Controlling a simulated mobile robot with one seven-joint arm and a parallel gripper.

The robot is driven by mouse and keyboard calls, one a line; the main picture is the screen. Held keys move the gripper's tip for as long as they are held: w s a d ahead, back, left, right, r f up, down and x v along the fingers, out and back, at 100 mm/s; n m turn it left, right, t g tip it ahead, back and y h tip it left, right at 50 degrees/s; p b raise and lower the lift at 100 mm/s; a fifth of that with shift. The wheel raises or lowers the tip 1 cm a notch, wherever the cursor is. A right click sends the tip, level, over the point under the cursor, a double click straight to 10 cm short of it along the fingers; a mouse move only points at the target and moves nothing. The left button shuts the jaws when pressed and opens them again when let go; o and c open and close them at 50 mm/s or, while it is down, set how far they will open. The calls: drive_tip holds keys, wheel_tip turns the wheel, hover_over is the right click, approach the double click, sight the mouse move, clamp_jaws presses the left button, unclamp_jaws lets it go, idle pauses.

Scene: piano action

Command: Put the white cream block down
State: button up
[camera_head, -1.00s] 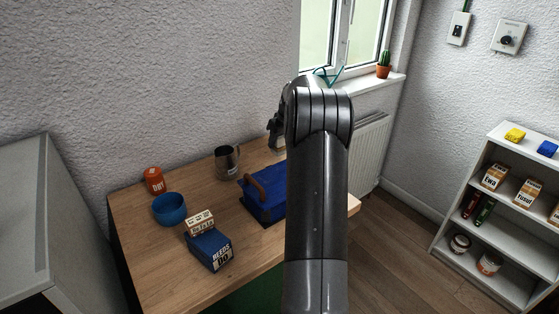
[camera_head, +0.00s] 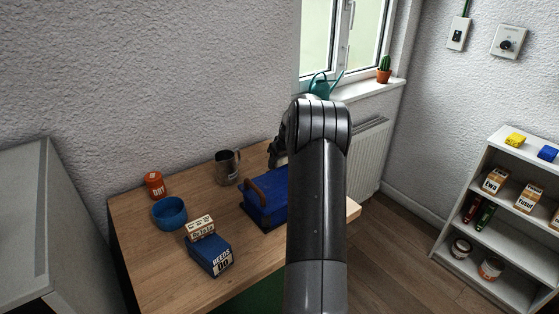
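My gripper (camera_head: 276,157) shows only in part at the left of my arm, above the back right of the wooden table. My arm hides most of it, so I cannot see whether its fingers are apart or what is between them. My gripper is well apart from that block. No other white or cream block can be made out on the table.
On the wooden table (camera_head: 170,285) are a blue case with a brown handle (camera_head: 268,203), a metal mug (camera_head: 228,168), a blue bowl (camera_head: 169,213) and an orange can (camera_head: 154,185). A shelf unit (camera_head: 505,255) stands at right. Bare wood lies front left.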

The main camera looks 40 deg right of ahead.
drive_tip(key=o, duration=0.3)
drive_tip(key=v, duration=1.2)
drive_tip(key=s+a+r, duration=0.4)
drive_tip(key=a, duration=0.5)
drive_tip(key=s+a+r, duration=0.3)
drive_tip(key=a+r, duration=0.1)
drive_tip(key=a, duration=0.4)
drive_tip(key=s+a+r, duration=0.4)
drive_tip(key=a, duration=0.5)
drive_tip(key=s+a+f, duration=0.2)
drive_tip(key=s+a, duration=0.4)
drive_tip(key=s, duration=0.5)
drive_tip(key=s+a+f+t, duration=0.1)
drive_tip(key=s+a+f, duration=0.1)
drive_tip(key=s+a, duration=0.5)
drive_tip(key=s, duration=0.4)
drive_tip(key=shift+a, duration=0.25)
